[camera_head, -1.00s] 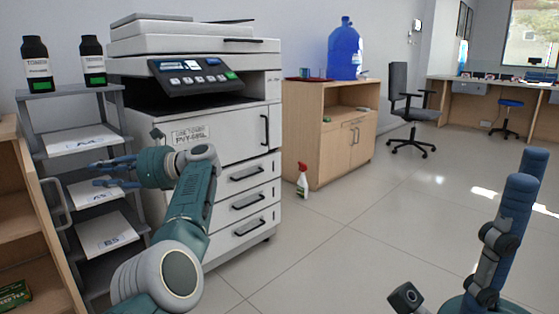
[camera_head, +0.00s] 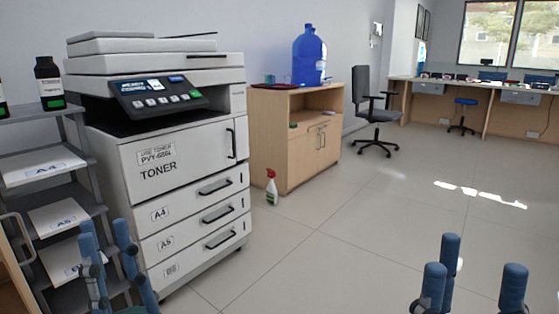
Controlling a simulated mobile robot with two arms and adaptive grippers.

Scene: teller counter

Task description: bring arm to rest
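My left gripper (camera_head: 105,232) is at the bottom left of the head view, its blue fingers pointing up and spread apart with nothing between them. It is in front of the grey paper shelf and the printer's lower left corner. My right gripper (camera_head: 478,268) is at the bottom right, fingers up and apart, with only floor showing between them. The rest of both arms is below the picture.
The white printer (camera_head: 165,165) stands at left beside the grey shelf (camera_head: 85,150) with paper stacks and a dark toner bottle (camera_head: 48,84). A wooden cabinet (camera_head: 274,140) with a blue water bottle (camera_head: 308,57) and a spray bottle (camera_head: 271,188) are behind. The floor (camera_head: 370,220) at right is clear.

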